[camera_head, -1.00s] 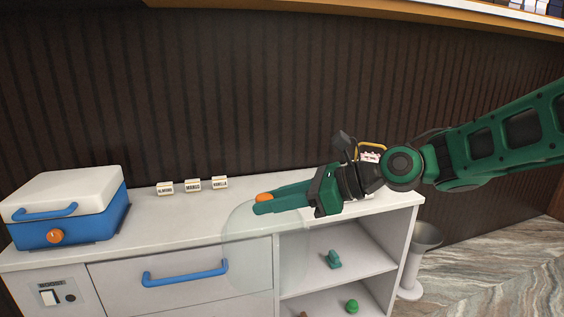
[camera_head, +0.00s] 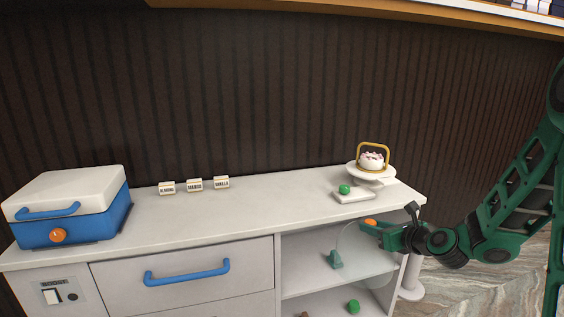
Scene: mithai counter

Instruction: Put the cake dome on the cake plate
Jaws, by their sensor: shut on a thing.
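The cake plate (camera_head: 383,178) is a white raised stand at the right end of the counter. It bears a white cake (camera_head: 371,160) with dark pink bits on top, and a golden arched handle rises over it. The cake dome (camera_head: 353,243) is clear, with an orange knob (camera_head: 370,222). My gripper (camera_head: 372,226) is shut on the knob, and the dome hangs below it in front of the open shelves, lower than the plate and apart from it. The dome's edges are faint against the shelves.
A white slab (camera_head: 352,195) with a green ball (camera_head: 344,188) lies left of the plate. Three small label blocks (camera_head: 194,185) and a blue-and-white box (camera_head: 75,215) stand farther left. The counter's middle is clear. Shelves below hold small green items (camera_head: 335,259).

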